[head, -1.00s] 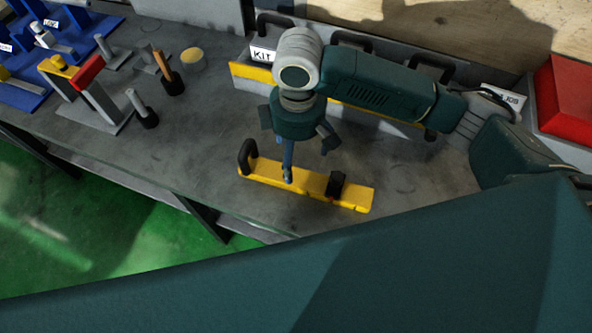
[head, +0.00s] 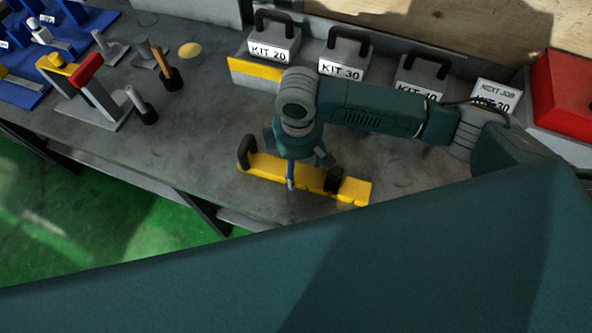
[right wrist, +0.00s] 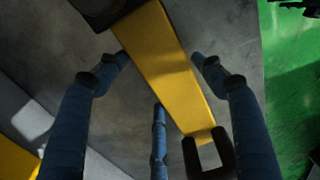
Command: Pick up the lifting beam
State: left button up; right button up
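The lifting beam is a long yellow bar (head: 270,168) with a black handle at each end, lying on the grey bench near its front edge. My right gripper (head: 291,183) is low over the middle of the beam, pointing down. In the right wrist view the yellow beam (right wrist: 170,65) runs between the spread blue fingers of my right gripper (right wrist: 162,62), with a visible gap on both sides. The fingers are open and hold nothing. Whether a fingertip touches the bench is unclear. My left gripper is not in view.
Grey kit blocks with black handles, such as KIT 30 (head: 344,62), stand behind the beam. A red box (head: 565,92) is at the right. A red-topped stand (head: 89,72), tools and blue trays (head: 22,98) are at the left. Bare bench lies left of the beam.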

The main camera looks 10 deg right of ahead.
jog(key=c, duration=1.2)
jog(key=shift+w+r, duration=0.1)
jog(key=shift+r, duration=0.05)
jog(key=shift+c, duration=0.4)
